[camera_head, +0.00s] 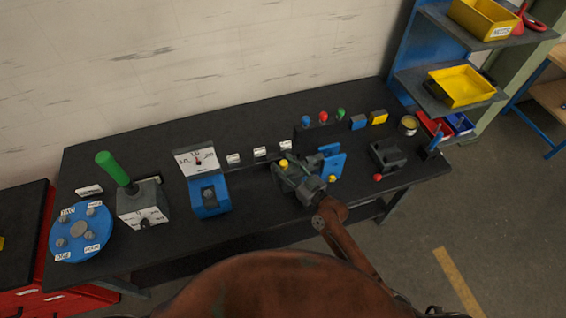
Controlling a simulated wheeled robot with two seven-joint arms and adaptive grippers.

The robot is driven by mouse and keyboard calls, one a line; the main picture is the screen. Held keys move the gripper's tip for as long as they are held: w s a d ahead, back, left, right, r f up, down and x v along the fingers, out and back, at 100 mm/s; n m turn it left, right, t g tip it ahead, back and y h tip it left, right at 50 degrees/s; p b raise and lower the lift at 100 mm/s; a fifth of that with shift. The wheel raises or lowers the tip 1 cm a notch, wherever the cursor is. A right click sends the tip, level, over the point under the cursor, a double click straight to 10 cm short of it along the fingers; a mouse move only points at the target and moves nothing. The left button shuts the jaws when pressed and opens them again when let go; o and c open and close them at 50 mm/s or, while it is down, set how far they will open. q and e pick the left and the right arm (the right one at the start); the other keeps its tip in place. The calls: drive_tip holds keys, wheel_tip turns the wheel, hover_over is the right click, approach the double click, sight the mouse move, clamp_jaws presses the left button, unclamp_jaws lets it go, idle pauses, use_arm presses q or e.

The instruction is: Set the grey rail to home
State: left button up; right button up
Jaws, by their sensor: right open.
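A dark strip (246,166) that looks like the grey rail runs along the middle of the bench, below three small white labels. I cannot read the labels or tell which one is home. My right gripper (284,172) is open over the strip's right part and hides it there. A small yellow knob (283,163) shows at its fingertips; I cannot tell whether they touch it. My left gripper is not in view.
A blue block (332,161) stands close right of my right gripper. Left are a blue gauge box (210,206), a green-handled lever (115,170) and a blue disc (80,250). A dark grey device (388,155) stands at right. The bench's front strip is mostly clear.

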drive_tip(key=shift+w+a, duration=0.15)
drive_tip(key=shift+w, duration=0.05)
drive_tip(key=shift+c, duration=0.7)
clamp_jaws()
